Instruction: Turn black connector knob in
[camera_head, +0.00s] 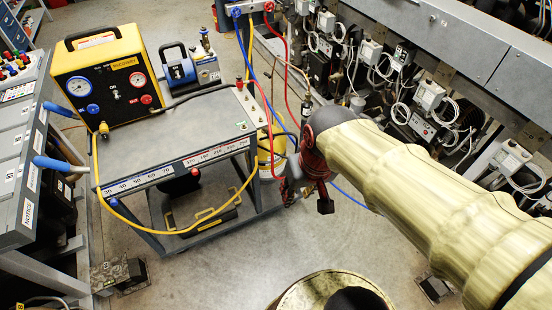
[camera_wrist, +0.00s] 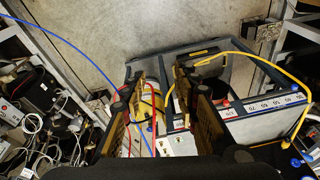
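I cannot make out the black connector knob for certain in either view; it may be too small or hidden behind my gripper. My gripper (camera_wrist: 160,82) is open, with its two fingers wide apart in the wrist view and no object held between them. Beyond the fingers are a yellow cylinder (camera_wrist: 151,104) and red and blue hoses. In the head view my gripper is partly hidden by my arm, beside the cart's right end. The yellow cylinder also shows there (camera_head: 269,150), behind the hoses.
A grey cart (camera_head: 185,136) carries a yellow recovery unit (camera_head: 100,72) with gauges. A blue vacuum pump (camera_head: 182,72) stands behind. Yellow, red and blue hoses hang around the cart's right end. The compressor rack (camera_head: 470,45) fills the right. The floor in front (camera_head: 225,275) is clear.

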